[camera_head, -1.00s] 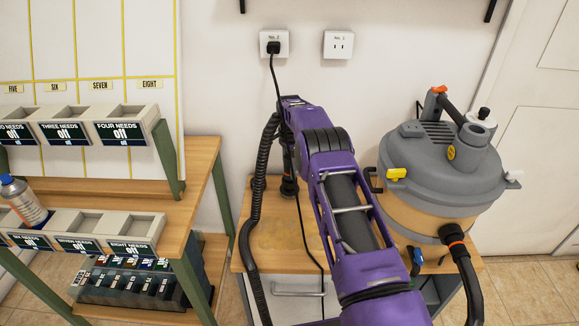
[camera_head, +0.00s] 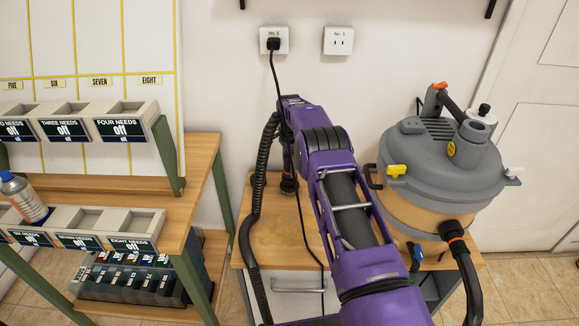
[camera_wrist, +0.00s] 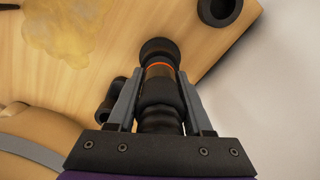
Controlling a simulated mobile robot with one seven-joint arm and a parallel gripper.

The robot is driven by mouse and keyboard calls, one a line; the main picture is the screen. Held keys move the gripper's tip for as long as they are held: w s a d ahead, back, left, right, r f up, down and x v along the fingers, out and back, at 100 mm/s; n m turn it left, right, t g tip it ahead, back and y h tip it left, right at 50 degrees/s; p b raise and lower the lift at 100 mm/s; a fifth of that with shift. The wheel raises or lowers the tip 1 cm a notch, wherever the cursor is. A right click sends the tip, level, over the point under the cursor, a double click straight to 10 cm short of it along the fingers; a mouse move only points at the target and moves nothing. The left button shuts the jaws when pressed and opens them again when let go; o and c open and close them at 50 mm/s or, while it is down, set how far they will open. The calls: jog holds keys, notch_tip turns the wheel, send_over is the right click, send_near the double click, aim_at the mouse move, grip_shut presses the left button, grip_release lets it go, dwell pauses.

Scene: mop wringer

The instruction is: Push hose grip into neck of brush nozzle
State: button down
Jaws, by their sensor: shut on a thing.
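My gripper (camera_wrist: 160,110) is shut on the hose grip (camera_wrist: 158,90), a black tube with an orange band, pointing away from the wrist. Its dark round end lies over the wooden top. A black ring with a round opening (camera_wrist: 218,10), perhaps the neck of the brush nozzle, is cut off by the top edge of the wrist view. It looks apart from the grip, up and to the right of its end. In the head view my purple arm hides much of the gripper, and a black round piece (camera_head: 289,186) shows below it, near the wall.
The grey and tan vacuum (camera_head: 440,185) stands on the right of the wooden cabinet top (camera_head: 285,250). A ribbed black hose (camera_head: 257,170) and a thin cord hang left of my arm. A shelf unit with bins (camera_head: 90,220) stands left. A yellowish stain (camera_wrist: 65,30) marks the wood.

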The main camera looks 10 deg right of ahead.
jog(key=shift+c, duration=1.1)
grip_release()
